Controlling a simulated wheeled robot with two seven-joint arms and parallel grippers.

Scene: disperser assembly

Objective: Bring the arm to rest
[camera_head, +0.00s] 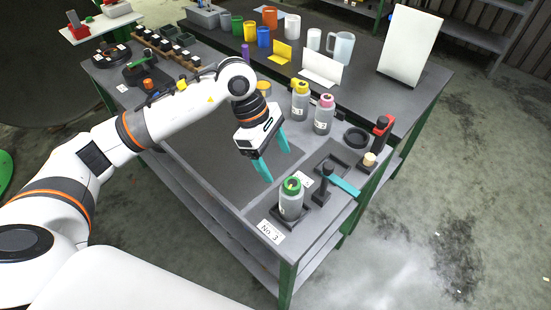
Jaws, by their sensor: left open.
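My left arm (150,122) reaches in from the left over the grey workbench (210,165). My left gripper (275,160) has two teal fingers, spread apart and pointing down, with nothing between them. It hangs above the dark mat on the bench. A bottle with a green top (290,197) stands on a black base at the front corner, below and to the right of the gripper. Bottles with a yellow top (300,98) and a pink top (323,115) stand behind it, apart from the fingers. My right gripper does not show.
A black stand with a teal lever (343,186) and a red-and-black tool (381,134) stand at the right edge. A "No. 3" label (271,231) lies at the front. Cups, a clear jug (341,48) and a white panel (409,46) stand on the back bench. Floor to the right is clear.

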